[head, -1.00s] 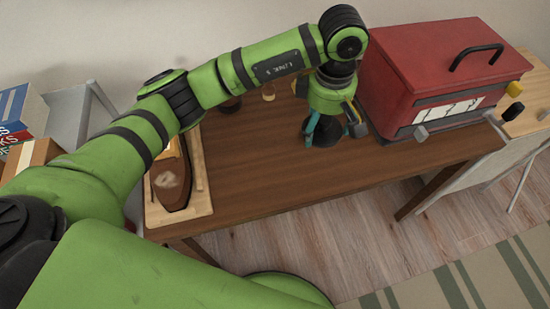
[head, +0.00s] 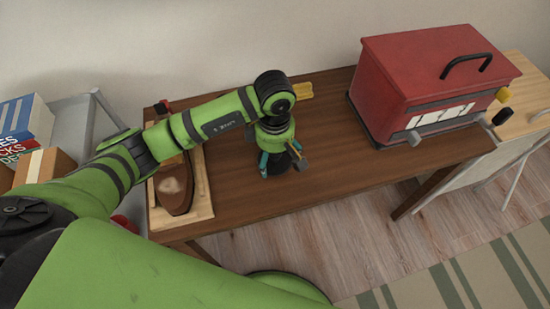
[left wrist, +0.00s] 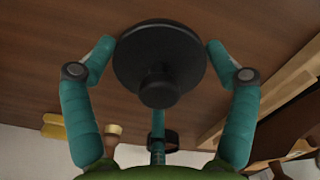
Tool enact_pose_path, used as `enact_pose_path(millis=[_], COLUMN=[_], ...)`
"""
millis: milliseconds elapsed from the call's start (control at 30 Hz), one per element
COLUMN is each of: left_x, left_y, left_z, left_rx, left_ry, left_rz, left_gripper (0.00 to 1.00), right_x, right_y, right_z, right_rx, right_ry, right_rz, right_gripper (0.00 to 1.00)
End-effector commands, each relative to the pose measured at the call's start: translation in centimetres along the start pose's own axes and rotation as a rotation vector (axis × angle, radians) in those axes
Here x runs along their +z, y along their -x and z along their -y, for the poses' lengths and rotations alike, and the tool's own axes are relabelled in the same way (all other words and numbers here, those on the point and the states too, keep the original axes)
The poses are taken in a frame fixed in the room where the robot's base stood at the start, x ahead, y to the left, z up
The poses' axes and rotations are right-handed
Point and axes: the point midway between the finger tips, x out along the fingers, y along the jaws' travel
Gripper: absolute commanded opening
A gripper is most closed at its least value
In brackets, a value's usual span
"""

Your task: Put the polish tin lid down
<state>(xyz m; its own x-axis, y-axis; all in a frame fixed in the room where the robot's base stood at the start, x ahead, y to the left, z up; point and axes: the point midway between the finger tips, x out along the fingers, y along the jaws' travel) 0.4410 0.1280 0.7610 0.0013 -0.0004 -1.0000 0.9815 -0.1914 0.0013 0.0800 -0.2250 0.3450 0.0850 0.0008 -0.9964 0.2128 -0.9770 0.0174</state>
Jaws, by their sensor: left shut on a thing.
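My left gripper (head: 280,168) is over the middle of the brown table, pointing down. In the head view the lid is a dark patch (head: 279,164) between the fingers, mostly hidden by the gripper. I cannot tell whether it touches the table. My right gripper is in neither current view.
A wooden tray (head: 207,205) with a brown shoe (head: 174,185) stands at the table's left end. A red box (head: 425,75) with a black handle fills the right. A yellow object (head: 303,90) lies behind the arm. The table's front middle is clear.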

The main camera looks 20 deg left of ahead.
Motion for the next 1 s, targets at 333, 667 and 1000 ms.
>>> enact_pose_path(millis=[333,667,1000], left_x=[0.1,0.1,0.1], left_y=[-2.8,-3.0,-3.0], left_z=[0.0,0.0,0.0], left_rx=[0.000,-0.001,-0.001], left_ry=[-0.001,-0.001,-0.001], left_rz=[0.000,0.001,0.000], left_gripper=[0.54,1.00,1.00], right_x=[-0.5,-0.5,-0.6], right_y=[0.4,0.1,0.1], right_z=[0.3,0.3,0.3], right_rx=[-0.003,-0.004,-0.004], right_ry=[0.000,0.000,0.000], right_rz=[-0.007,-0.008,-0.009], right_gripper=[0.40,0.40,0.40])
